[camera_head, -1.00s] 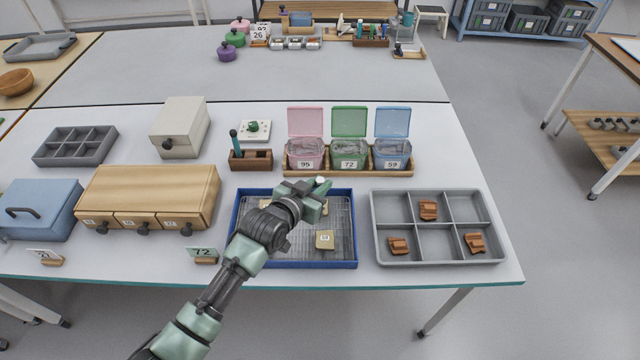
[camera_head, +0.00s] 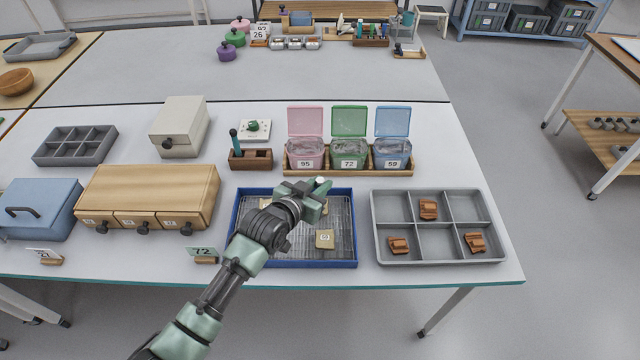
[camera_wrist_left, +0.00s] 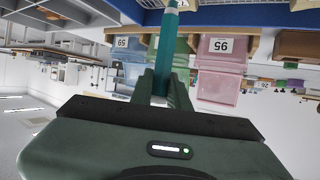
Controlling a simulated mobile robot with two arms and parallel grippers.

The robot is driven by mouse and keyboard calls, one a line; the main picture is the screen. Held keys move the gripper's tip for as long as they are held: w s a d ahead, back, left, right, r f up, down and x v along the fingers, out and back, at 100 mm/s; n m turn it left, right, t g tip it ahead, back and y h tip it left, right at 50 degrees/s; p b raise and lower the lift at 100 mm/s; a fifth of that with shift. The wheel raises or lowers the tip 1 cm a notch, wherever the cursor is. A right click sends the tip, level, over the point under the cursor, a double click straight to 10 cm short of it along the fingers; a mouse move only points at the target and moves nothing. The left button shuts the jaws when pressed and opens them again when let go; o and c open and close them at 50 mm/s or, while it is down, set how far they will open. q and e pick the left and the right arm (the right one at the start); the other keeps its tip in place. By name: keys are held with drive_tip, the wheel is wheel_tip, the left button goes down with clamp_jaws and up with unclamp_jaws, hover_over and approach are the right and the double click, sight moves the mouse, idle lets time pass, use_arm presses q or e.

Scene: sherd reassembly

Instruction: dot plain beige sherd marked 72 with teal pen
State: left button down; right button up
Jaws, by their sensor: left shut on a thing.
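My left gripper (camera_head: 318,192) is over the back part of a blue-rimmed wire tray (camera_head: 354,262). It is shut on a teal pen (camera_wrist_left: 167,45), which shows between the fingers in the left wrist view, with a pale end at the top edge. In the head view the pen is mostly hidden by the gripper. A beige sherd (camera_head: 325,240) with a small label lies in the tray at front right; its number is too small to read. Other beige pieces lie partly hidden beside and behind the gripper; their marks cannot be read. My right gripper is not in view.
A grey divided tray (camera_head: 372,225) with three orange-brown sherds stands to the right. Open pink, green and blue bins (camera_head: 349,155) stand behind. A wooden block (camera_head: 262,160) with an upright teal item stands behind left. A wooden drawer unit (camera_head: 150,190) is at left.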

use_arm(q)
drive_tip(key=shift+f+b, duration=0.3)
drive_tip(key=shift+f, duration=0.2)
idle(0.3)
drive_tip(key=shift+f, duration=0.1)
idle(1.3)
wheel_tip(320, 180, up, 7)
drive_tip(key=p, duration=0.7)
idle(0.4)
